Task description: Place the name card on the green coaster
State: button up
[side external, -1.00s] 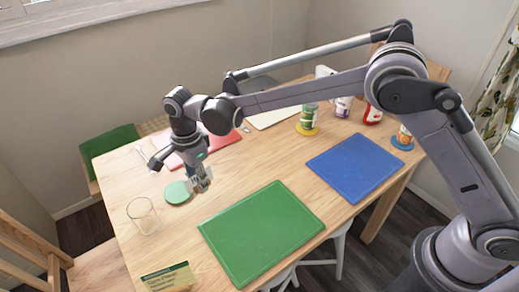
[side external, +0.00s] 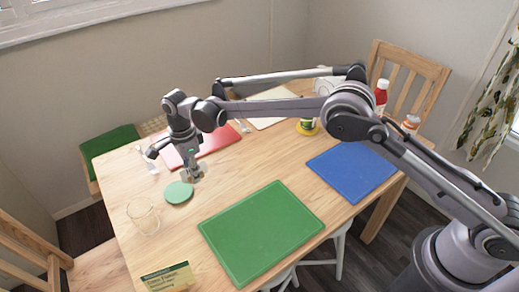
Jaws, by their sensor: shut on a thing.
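The green coaster (side external: 179,192) is a round flat disc on the wooden table, left of the large green board. My gripper (side external: 192,175) points down just behind and slightly right of the coaster. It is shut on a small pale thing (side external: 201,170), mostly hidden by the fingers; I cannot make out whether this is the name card. A printed card with a dark green top band (side external: 168,277) stands at the table's front edge, away from my gripper.
A clear glass (side external: 143,215) stands left of the coaster. A green board (side external: 262,232), a blue board (side external: 354,168) and a red board (side external: 215,140) lie on the table (side external: 255,170). Bare wood surrounds the coaster.

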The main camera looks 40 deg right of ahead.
aim_at(189, 194)
jog(key=shift+a+f, duration=0.4)
jog(key=shift+a, duration=0.2)
jog(key=shift+a+f, duration=0.35)
jog(key=shift+a, duration=0.25)
jog(key=shift+f, duration=2)
jog(key=shift+f, duration=0.15)
jog(key=o, duration=1.1)
jog(key=shift+c, duration=0.2)
